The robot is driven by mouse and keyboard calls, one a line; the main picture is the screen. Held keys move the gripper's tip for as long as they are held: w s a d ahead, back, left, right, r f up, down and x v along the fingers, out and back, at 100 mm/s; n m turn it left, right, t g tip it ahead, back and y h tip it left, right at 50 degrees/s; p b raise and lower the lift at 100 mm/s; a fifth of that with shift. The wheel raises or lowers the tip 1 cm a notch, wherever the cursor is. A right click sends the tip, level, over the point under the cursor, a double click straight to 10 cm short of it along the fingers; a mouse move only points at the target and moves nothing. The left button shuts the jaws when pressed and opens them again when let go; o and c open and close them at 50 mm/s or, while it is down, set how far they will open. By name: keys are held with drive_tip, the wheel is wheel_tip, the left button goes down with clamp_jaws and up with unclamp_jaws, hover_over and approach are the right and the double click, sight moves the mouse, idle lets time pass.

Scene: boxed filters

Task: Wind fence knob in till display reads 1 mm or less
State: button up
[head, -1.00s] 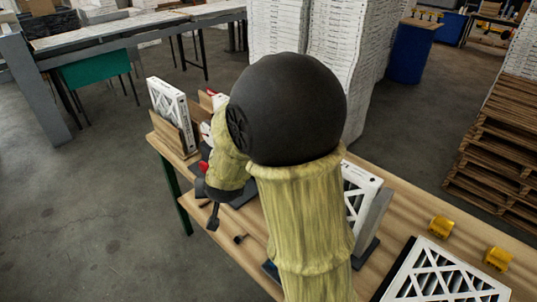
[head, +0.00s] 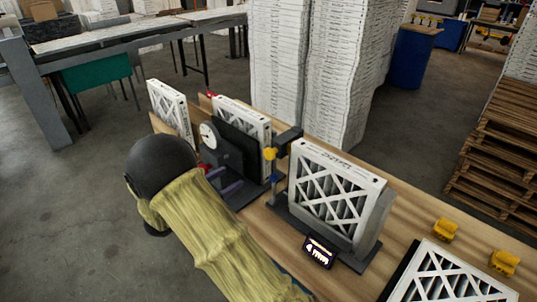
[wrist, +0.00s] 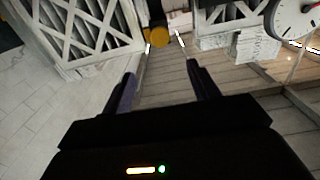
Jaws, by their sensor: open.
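The small display (head: 319,251) in front of the large filter appears to read 4 mm. A yellow knob (head: 269,154) sits on a dark post between the two upright filters; I take it as the fence knob. A yellow round knob also shows at the top of the wrist view (wrist: 157,37), ahead of my fingers. My gripper (wrist: 160,72) is open, with nothing between its two dark fingers and a gap between them and the knob.
A boxed filter (head: 338,190) stands in a grey holder, another (head: 241,122) behind the round gauge (head: 208,135), a third (head: 170,110) at the far left. A filter (head: 455,277) lies front right near yellow blocks (head: 445,229). White stacks (head: 315,75) rise behind the bench.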

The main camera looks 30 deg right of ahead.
sight(267, 154)
drive_tip(key=p+x, duration=0.6)
drive_tip(key=x, duration=1)
drive_tip(key=shift+d, duration=0.45)
drive_tip(key=shift+w+d, duration=0.2)
drive_tip(key=shift+d, duration=0.05)
drive_tip(key=c, duration=0.9)
